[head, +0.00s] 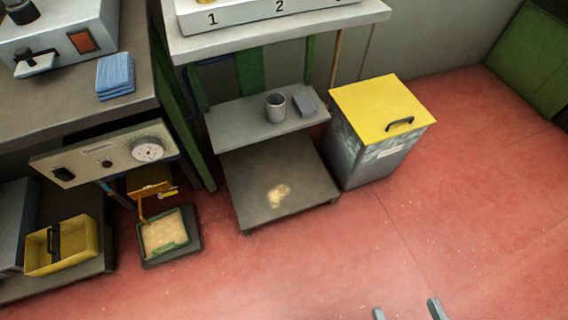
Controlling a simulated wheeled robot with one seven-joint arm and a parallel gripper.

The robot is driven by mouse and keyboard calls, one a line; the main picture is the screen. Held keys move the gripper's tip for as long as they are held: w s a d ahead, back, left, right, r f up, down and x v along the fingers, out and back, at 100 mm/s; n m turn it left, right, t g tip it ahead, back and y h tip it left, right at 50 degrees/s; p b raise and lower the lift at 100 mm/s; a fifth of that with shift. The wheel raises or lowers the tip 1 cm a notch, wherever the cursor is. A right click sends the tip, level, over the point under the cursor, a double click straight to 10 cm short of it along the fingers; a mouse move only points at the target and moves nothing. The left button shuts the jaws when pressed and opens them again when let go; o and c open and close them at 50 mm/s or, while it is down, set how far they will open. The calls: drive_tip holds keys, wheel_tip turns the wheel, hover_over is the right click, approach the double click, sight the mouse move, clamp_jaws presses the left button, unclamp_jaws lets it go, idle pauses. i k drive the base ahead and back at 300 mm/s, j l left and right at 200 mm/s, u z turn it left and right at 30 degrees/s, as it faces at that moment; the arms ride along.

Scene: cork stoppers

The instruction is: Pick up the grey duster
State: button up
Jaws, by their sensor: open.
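A small grey folded pad (304,105), which looks like the grey duster, lies on the grey shelf (232,123) of the stand in the middle. It is just right of a grey cup (276,107), with a small gap. My gripper (407,311) shows only as two grey fingertips at the bottom edge, right of centre. They are apart with nothing visible between them. My gripper is well away from the pad, nearer the camera and to the right.
A bin with a yellow lid (380,105) stands close right of the shelf. A lower platform (250,195) holds a pale spill. Blue folded cloths (115,76) lie on the left bench, and a yellow tray (62,247) sits below. Red floor (350,255) is clear in front.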

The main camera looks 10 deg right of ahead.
sight(304, 104)
drive_tip(key=i+l+u, duration=0.7)
drive_tip(key=i+l, duration=0.15)
drive_tip(key=i+l+u, duration=0.35)
drive_tip(key=l, duration=0.25)
